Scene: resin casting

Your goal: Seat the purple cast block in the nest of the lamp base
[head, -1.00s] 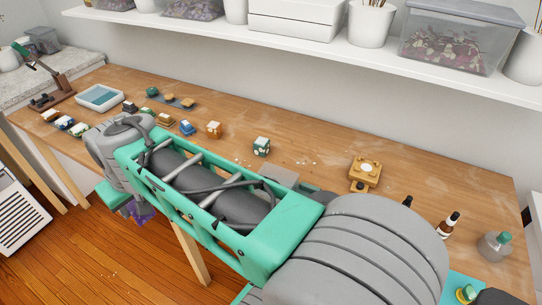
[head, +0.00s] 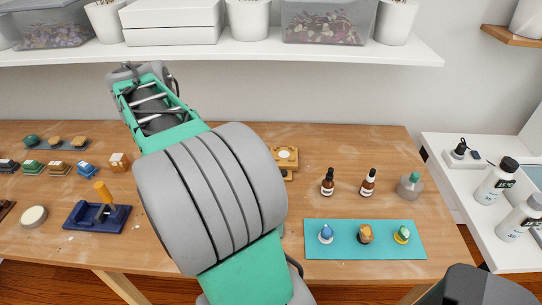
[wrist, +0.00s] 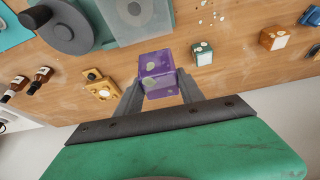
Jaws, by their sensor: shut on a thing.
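The purple cast block (wrist: 158,68) shows in the wrist view, with pale round spots on its faces. My gripper (wrist: 160,88) is shut on it, a finger at each side, and holds it over the wooden table. A yellow-tan wooden piece (wrist: 101,86) with a pale round and a dark knob looks like the lamp base. It lies apart from the block, to its left in the wrist view. In the head view this piece (head: 286,157) is partly hidden behind my arm. The block and gripper are hidden in the head view.
Two dropper bottles (head: 328,183) and a grey flask (head: 410,185) stand right of the wooden piece. A teal mat (head: 365,252) holds small cast pieces. A navy stand (head: 97,215) is at left. A white shelf (head: 250,48) runs above the back of the table.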

